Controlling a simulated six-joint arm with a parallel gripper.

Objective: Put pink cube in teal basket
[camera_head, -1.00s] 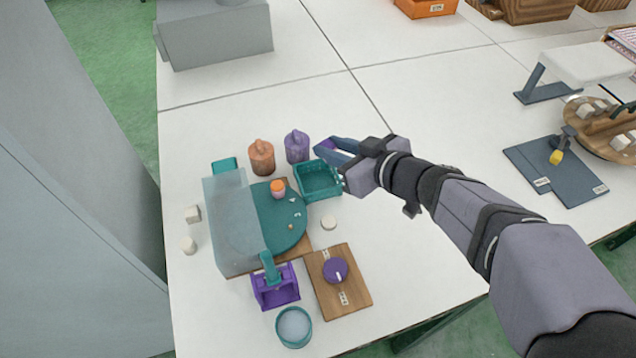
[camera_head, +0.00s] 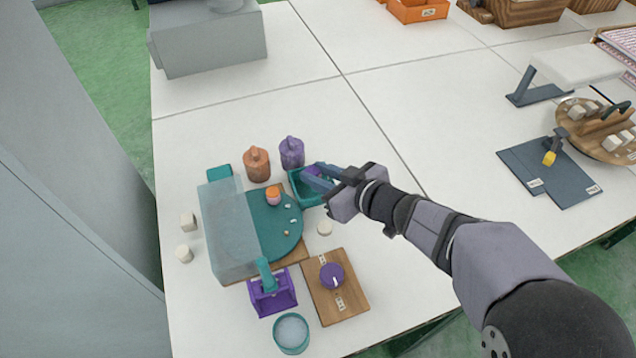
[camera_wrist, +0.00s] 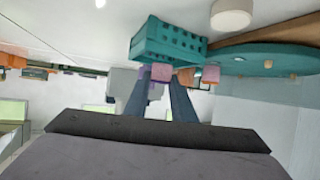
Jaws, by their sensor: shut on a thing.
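The teal basket (camera_head: 303,201) stands on the table beside the round teal tray in the head view. It also shows, upside down, in the wrist view (camera_wrist: 165,40). My gripper (camera_head: 314,176) reaches over the basket from the right. It is shut on a small cube (camera_wrist: 162,73), which looks pink in the wrist view and more purple in the head view (camera_head: 313,170). In the wrist view the cube is at the basket's rim, seemingly just above it. My gripper and wrist hide part of the basket.
A purple jar (camera_head: 292,153) and an orange jar (camera_head: 256,163) stand close behind the basket. A pink and orange piece (camera_head: 273,196) sits on the teal tray (camera_head: 270,225), beside a translucent box (camera_head: 228,230). A white cylinder (camera_head: 324,228) lies just in front. The table's middle is clear.

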